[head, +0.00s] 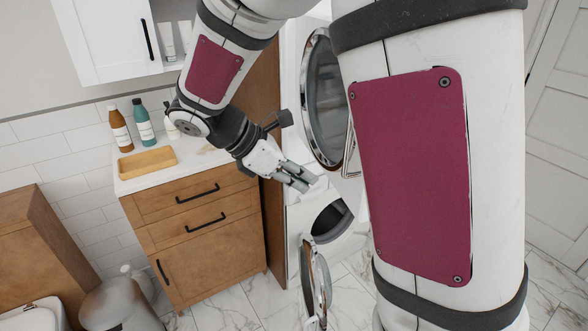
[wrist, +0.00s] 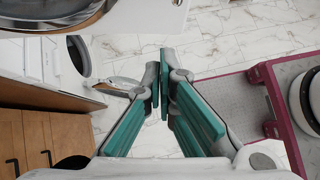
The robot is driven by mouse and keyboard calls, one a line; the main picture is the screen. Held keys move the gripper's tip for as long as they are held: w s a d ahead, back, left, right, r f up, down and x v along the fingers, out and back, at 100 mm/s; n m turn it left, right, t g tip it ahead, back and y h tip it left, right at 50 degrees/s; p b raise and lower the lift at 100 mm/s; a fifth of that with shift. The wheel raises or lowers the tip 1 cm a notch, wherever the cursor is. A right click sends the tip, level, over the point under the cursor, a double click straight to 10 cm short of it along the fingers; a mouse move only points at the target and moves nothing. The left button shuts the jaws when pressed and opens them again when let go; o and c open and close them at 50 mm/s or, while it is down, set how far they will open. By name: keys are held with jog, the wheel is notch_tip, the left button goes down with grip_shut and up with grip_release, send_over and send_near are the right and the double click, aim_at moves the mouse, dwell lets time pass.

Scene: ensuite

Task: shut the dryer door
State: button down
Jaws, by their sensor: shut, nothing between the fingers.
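Two front-loading machines are stacked beside the wooden cabinet. The upper one, which I take as the dryer, has a round glass door (head: 322,100) with a chrome rim; my arm covers its right side, and I cannot tell exactly how far it stands open. Part of a round rim also shows at the top left of the wrist view (wrist: 55,22). The lower machine's round door (head: 317,282) is swung open, and its dark drum opening (head: 331,218) shows. My gripper (head: 300,182) is shut and empty, just below and left of the upper door, with no clear contact.
The wooden cabinet (head: 200,225) with a white top stands left of the machines, holding bottles (head: 144,122) and a wooden tray (head: 147,162). Marble floor (wrist: 215,50) is clear beyond my fingers.

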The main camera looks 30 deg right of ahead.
aim_at(352, 197)
jog(key=shift+s+d+f+p, duration=0.25)
jog(key=shift+d+f, duration=0.5)
jog(key=shift+d, duration=0.6)
jog(key=shift+s+d+f+p, duration=0.1)
jog(key=shift+s+d+f, duration=0.45)
jog(key=shift+d, duration=0.8)
jog(key=shift+s+d+f+p, duration=0.2)
jog(key=shift+d+f, duration=0.7)
jog(key=shift+d, duration=0.45)
